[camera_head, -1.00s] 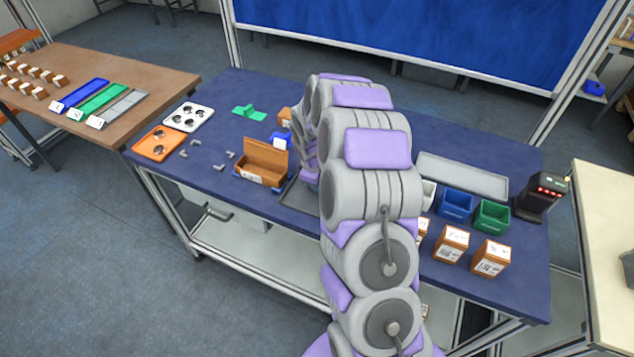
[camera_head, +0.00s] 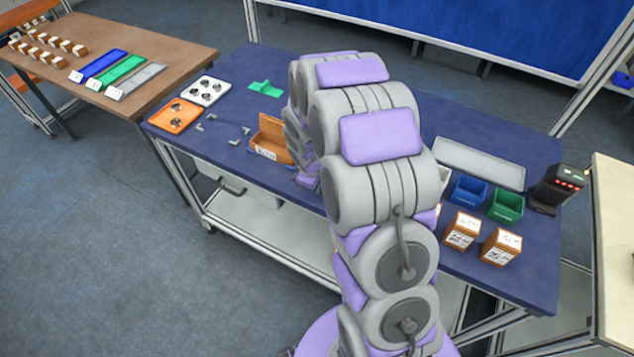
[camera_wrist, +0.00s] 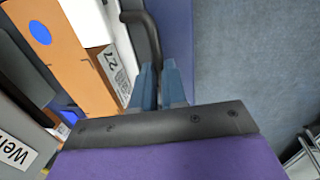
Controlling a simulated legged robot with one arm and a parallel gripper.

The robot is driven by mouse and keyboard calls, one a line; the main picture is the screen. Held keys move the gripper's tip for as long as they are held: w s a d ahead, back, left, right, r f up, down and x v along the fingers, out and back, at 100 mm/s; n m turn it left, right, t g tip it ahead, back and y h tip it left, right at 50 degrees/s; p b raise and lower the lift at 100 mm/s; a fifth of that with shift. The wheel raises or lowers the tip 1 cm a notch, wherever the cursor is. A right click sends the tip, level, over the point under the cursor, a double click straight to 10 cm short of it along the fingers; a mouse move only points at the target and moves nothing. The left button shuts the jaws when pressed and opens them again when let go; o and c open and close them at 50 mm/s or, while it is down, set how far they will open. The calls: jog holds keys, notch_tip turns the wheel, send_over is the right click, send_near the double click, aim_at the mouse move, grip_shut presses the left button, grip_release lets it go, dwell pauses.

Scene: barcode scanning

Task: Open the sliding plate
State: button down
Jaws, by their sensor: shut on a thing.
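In the wrist view a dark curved handle (camera_wrist: 147,32) runs down to the two blue-grey fingers of my gripper (camera_wrist: 161,84). The fingers are close together and shut on the handle near its lower end. The plate that the handle seems to belong to is mostly out of sight. In the head view my arm hides the gripper and the handle.
A brown box with its lid up (camera_head: 268,150) stands close left of my arm. Orange boxes (camera_head: 462,231) and blue and green bins (camera_head: 505,205) stand on the right. A scanner (camera_head: 557,188) is at the right end. Blue table top (camera_wrist: 180,30) shows beside the fingers.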

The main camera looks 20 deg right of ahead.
jog(key=c, duration=1.2)
grip_release()
jog(key=shift+o, duration=0.2)
notch_tip(320, 180, up, 17)
jog(key=s+a+p, duration=0.1)
jog(key=a+p, duration=0.1)
jog(key=p, duration=0.1)
jog(key=shift+s+a, duration=0.3)
jog(key=shift+s, duration=0.1)
jog(key=s+a+r+m+g, duration=0.1)
jog(key=s+a+r+m, duration=0.1)
jog(key=s, duration=0.8)
jog(key=s+a+r+m+g+y, duration=0.1)
jog(key=s+a+r+m, duration=0.1)
jog(key=s, duration=0.9)
jog(key=s+a+r+m+g, duration=0.1)
jog(key=s+a+r+m, duration=0.1)
jog(key=s, duration=0.8)
jog(key=shift+s+a+r+m+y, duration=0.25)
jog(key=shift+s+r+m+y, duration=0.05)
jog(key=shift+r+m, duration=0.65)
